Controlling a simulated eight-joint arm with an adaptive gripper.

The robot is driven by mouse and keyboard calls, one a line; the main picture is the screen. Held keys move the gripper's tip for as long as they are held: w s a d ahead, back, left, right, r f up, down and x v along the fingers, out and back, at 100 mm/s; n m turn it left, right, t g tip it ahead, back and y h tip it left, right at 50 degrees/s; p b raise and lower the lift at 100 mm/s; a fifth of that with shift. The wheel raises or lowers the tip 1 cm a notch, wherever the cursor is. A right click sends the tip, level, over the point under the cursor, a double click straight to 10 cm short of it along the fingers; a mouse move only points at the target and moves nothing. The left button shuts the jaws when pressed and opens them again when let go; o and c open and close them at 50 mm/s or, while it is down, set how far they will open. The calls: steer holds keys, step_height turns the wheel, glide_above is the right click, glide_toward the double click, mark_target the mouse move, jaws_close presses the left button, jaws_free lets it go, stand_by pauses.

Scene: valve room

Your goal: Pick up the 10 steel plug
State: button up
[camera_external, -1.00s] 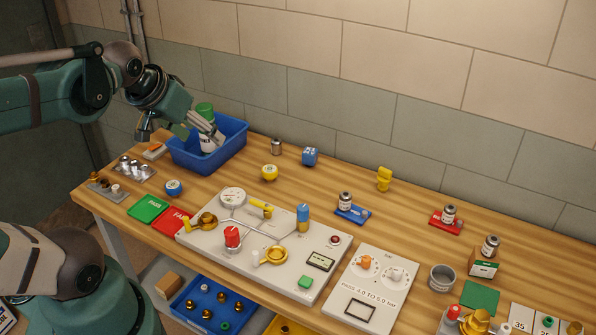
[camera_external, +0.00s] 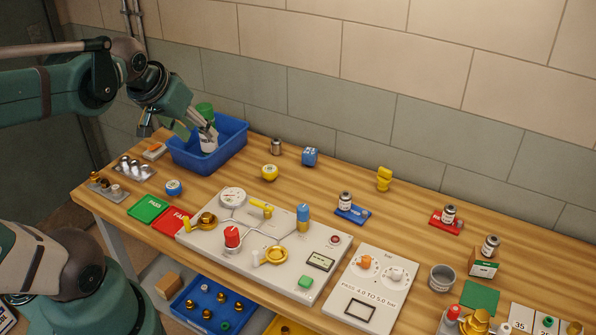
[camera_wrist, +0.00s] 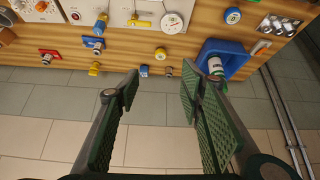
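Several small steel plugs with pale label bands are on the wooden bench; I cannot read which is the 10. One steel plug (camera_external: 276,147) stands at the back, right of the blue bin, and shows in the wrist view (camera_wrist: 169,72). Another steel plug (camera_external: 345,200) is on a blue card, one (camera_external: 448,213) is on a red card, and one (camera_external: 490,246) is on a small green and white box. My gripper (camera_external: 194,130) is above the blue bin at the back left. In the wrist view my gripper (camera_wrist: 160,88) is open and empty.
The blue bin (camera_external: 241,149) holds a green-topped bottle (camera_external: 207,138). A blue cube (camera_external: 310,156) and a yellow round piece (camera_external: 269,172) are near the back plug. A panel with valves (camera_external: 205,237) fills the front middle. The wall runs behind the bench.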

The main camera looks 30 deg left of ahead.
steer(key=w+a+f+n+g+y+b, duration=0.1)
steer(key=w+a+f+n, duration=0.1)
steer(key=a, duration=0.3)
steer(key=w+a+f+n+g+b, duration=0.1)
steer(key=w+a+f+n, duration=0.1)
steer(key=a, duration=0.4)
steer(key=n+g+h+b, duration=0.1)
steer(key=n+g+b, duration=0.35)
steer(key=n, duration=0.65)
glide_toward(115, 187)
steer(key=shift+w+f+g+p, duration=0.25)
steer(key=shift+w+p, duration=0.2)
steer(key=shift+w, duration=0.05)
steer(key=shift+s+a+f, duration=0.15)
steer(key=shift+s+f, duration=0.05)
steer(key=shift+f, duration=1.3)
steer(key=shift+f, duration=0.15)
steer(key=shift+s+f, duration=0.1)
steer(key=shift+f, duration=2.35)
